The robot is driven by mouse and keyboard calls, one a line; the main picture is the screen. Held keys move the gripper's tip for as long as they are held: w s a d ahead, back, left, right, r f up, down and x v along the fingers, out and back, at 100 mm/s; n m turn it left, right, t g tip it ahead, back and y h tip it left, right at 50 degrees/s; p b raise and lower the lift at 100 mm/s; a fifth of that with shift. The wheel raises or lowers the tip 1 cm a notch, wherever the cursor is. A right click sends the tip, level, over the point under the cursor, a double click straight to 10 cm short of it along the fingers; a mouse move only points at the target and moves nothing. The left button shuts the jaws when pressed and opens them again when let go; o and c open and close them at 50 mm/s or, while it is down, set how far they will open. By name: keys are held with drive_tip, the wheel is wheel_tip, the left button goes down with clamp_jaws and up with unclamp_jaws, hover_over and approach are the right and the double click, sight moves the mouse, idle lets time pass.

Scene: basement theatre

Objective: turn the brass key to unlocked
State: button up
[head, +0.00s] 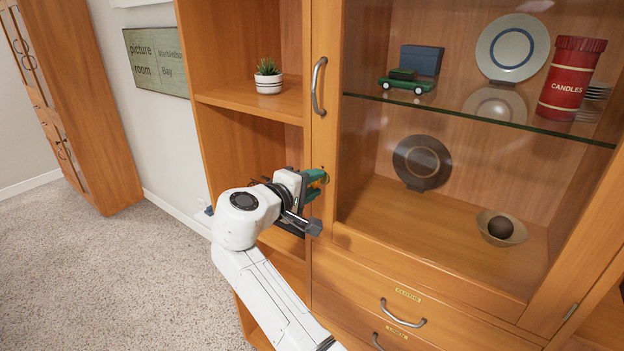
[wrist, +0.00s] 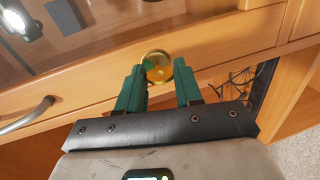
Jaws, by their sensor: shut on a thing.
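The brass key (wrist: 158,70) is at a round brass lock plate on the wooden door frame of the glass-fronted cabinet (head: 326,130). My gripper (wrist: 158,84) has green fingers that stand on either side of the key, shut on it. In the head view my gripper (head: 318,184) reaches the door's left frame, below the door handle (head: 319,86). The key is mostly hidden there by the fingers, and I cannot tell which way it is turned.
Behind the glass are a green toy car (head: 406,82), a red candle tin (head: 572,78), plates and a bowl (head: 502,228). A potted plant (head: 268,76) stands on the open shelf at left. Drawers with handles (head: 403,313) lie below. Carpet (head: 100,270) is clear at left.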

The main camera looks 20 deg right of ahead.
drive_tip(key=shift+w+n, duration=0.1)
drive_tip(key=shift+n, duration=0.3)
drive_tip(key=o, duration=1)
drive_tip(key=shift+a, duration=0.15)
drive_tip(key=b+v, duration=0.2)
drive_tip(key=v, duration=0.8)
drive_tip(key=shift+a+r+b, duration=0.1)
drive_tip(key=shift+a+b, duration=0.2)
drive_tip(key=shift+b, duration=0.1)
